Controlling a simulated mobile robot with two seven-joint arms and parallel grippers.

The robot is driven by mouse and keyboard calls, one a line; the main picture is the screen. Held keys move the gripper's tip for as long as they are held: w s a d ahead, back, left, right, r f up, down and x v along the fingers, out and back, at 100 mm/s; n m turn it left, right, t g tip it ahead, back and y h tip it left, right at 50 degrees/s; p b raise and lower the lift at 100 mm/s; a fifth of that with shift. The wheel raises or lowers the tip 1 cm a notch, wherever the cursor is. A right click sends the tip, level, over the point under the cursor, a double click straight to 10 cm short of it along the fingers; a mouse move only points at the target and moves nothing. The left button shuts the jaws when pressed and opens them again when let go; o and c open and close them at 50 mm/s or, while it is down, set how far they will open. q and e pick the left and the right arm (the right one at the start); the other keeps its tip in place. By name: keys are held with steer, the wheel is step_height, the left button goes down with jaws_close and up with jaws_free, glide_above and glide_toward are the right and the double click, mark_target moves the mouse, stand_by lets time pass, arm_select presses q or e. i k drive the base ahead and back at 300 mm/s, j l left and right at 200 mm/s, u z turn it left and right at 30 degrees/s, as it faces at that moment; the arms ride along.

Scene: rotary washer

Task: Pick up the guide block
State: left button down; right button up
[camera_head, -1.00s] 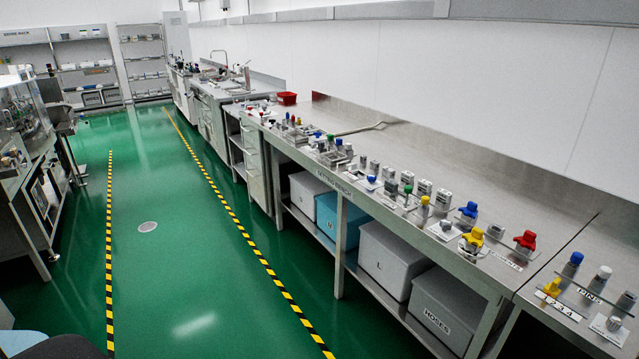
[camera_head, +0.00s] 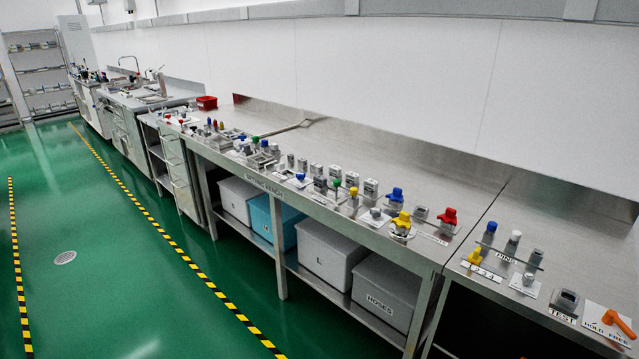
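A long steel bench (camera_head: 405,158) runs along the wall and carries many small fittings. Several small grey metal blocks stand among them, one of them a grey block (camera_head: 371,188) near the middle of the bench. I cannot tell which piece is the guide block, as they are small and their labels there are unreadable. Neither of my grippers is in view.
Coloured-knob fittings, such as a red one (camera_head: 448,216) and a blue one (camera_head: 396,197), line the bench's front. Under it are bins, including a HOSES bin (camera_head: 383,290). The green floor (camera_head: 110,290) to the left is clear.

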mark_target(321, 181)
steer(key=i+j+u, duration=0.1)
steer(key=i+j, duration=0.45)
steer(key=i+j+u, duration=0.1)
steer(key=i+j, duration=0.4)
steer(key=i, duration=0.25)
